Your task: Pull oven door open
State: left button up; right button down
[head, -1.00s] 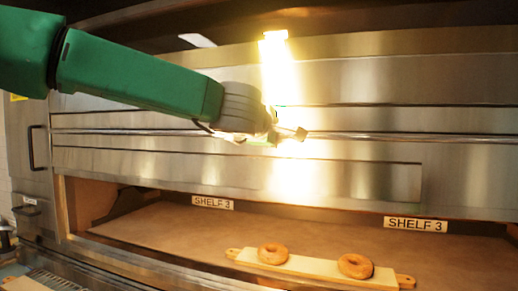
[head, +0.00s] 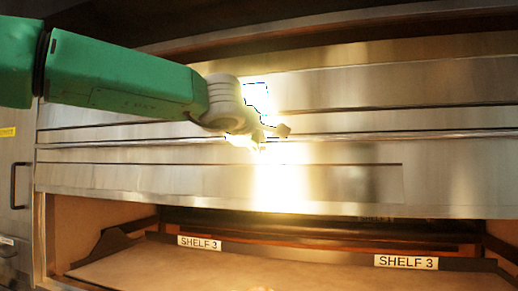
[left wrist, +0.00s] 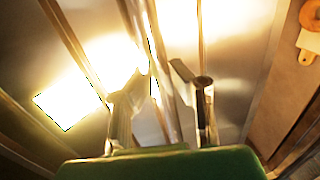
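The oven door (head: 340,184) is a wide steel panel across the head view, with a bright glare in its middle. A thin horizontal bar (head: 400,137) runs along its upper part. My left gripper (head: 272,132) is in front of this bar, partly washed out by glare. In the left wrist view its two fingers (left wrist: 160,78) stand apart, with a long bar-like steel strip running between them. Contact with the bar cannot be told. My right gripper is not in view.
Below the door is an opening with a brown shelf surface (head: 230,270) and two "SHELF 3" labels (head: 406,262). A bagel (left wrist: 313,14) and a wooden board (left wrist: 309,42) show at the left wrist view's right edge. A side handle (head: 14,186) stands at far left.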

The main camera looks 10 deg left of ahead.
pick_arm(q)
jog(key=shift+o, duration=1.1)
jog(key=shift+s+r, duration=0.25)
jog(key=shift+s, duration=0.15)
jog(key=shift+s+r, duration=0.1)
jog(key=shift+s, duration=0.25)
jog(key=shift+w+f, duration=0.3)
jog(key=shift+w, duration=0.05)
jog(key=shift+s+a, duration=0.1)
jog(key=shift+s, duration=0.05)
jog(key=d+v, duration=0.1)
jog(key=v, duration=1.1)
jog(key=shift+s+a+r, duration=0.3)
jog(key=shift+a, duration=0.1)
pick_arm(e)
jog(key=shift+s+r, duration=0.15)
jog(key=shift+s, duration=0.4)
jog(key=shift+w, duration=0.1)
